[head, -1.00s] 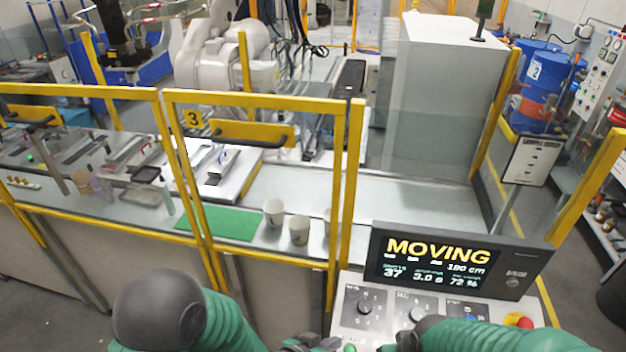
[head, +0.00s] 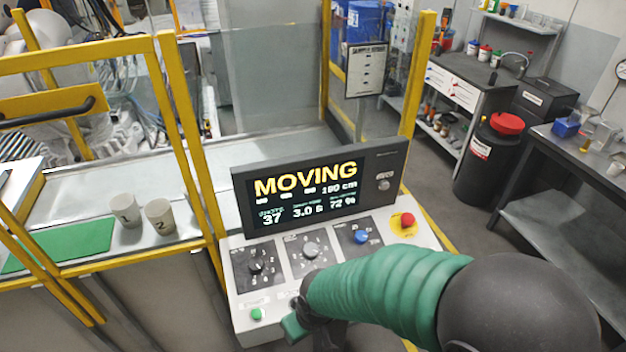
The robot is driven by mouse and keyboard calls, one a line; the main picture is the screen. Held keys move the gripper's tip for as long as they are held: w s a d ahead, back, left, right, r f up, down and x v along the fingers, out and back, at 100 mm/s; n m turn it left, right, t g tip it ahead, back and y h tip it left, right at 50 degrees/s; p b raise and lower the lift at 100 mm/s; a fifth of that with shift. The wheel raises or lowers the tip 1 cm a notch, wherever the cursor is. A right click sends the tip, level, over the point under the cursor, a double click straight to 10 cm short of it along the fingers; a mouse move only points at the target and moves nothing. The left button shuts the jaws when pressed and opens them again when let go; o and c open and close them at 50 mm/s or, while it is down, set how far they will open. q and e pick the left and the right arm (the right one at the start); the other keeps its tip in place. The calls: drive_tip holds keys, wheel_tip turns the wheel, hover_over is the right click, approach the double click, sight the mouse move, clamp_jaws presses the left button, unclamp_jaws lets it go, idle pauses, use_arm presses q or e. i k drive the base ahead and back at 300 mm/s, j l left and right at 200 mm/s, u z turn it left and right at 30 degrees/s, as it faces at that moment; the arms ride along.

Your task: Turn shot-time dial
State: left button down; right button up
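The control panel (head: 240,318) carries a black dial (head: 257,267) ringed by numbers on the left, a grey dial (head: 311,250) in the middle and a blue knob (head: 361,237) on the right. The labels are too small to tell which one is the shot-time dial. The screen (head: 245,225) reads MOVING, 37, 3.0 s and 72 %. My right gripper (head: 298,318) is at the panel's front edge, below the dials and apart from the black dial. My forearm hides much of it, so its opening cannot be told. My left gripper is out of view.
A red stop button (head: 407,220) sits at the panel's right and a green button (head: 256,314) at its front left. A yellow-framed fence (head: 190,150) stands left of the panel. Two cups (head: 158,217) stand behind it near a green mat (head: 65,245).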

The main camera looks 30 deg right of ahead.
sight(310, 249)
drive_tip(key=z, duration=1.35)
